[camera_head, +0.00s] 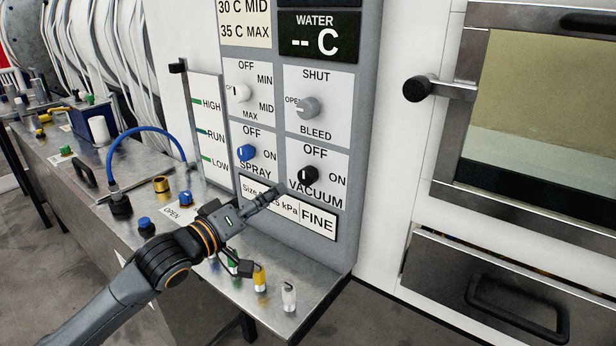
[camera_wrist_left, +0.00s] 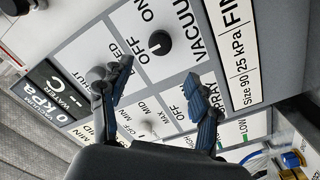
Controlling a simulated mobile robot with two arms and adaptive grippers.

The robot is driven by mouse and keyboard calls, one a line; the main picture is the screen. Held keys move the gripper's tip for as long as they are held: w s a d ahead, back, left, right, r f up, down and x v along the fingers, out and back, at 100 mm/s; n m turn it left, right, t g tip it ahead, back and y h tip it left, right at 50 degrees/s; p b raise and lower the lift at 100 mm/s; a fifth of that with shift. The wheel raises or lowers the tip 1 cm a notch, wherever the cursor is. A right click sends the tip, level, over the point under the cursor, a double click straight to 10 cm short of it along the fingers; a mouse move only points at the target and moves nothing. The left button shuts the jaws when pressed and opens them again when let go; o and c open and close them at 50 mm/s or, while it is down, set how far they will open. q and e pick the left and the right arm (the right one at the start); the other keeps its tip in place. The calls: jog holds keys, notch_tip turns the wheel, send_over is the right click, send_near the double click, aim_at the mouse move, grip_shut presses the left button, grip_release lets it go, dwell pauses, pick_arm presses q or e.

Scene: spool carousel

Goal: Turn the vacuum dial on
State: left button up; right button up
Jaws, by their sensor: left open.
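The vacuum dial (camera_head: 308,175) is a black knob on the lower right of the grey control panel, between the OFF, ON and VACUUM labels. Its white mark appears to point up toward OFF. It also shows in the left wrist view (camera_wrist_left: 160,42), uncovered and beyond the fingertips. My left gripper (camera_head: 274,192) is open, in front of the panel, just left of and below the dial, apart from it. In the left wrist view its two fingers (camera_wrist_left: 160,78) stand spread, with nothing between them. My right gripper is not in view.
The blue spray dial (camera_head: 246,153) sits left of the vacuum dial; the grey bleed knob (camera_head: 308,107) is above it. Small coloured fittings (camera_head: 260,278) stand on the metal bench below. An oven-like door with a black knob (camera_head: 417,89) is at right.

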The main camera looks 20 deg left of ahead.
aim_at(303, 178)
pick_arm(q)
jog(key=p+x, duration=0.1)
jog(key=x, duration=1)
jog(key=shift+w+d+p, duration=0.2)
jog(key=shift+w+p, duration=0.15)
jog(key=shift+p, duration=0.05)
jog(key=c, duration=1.2)
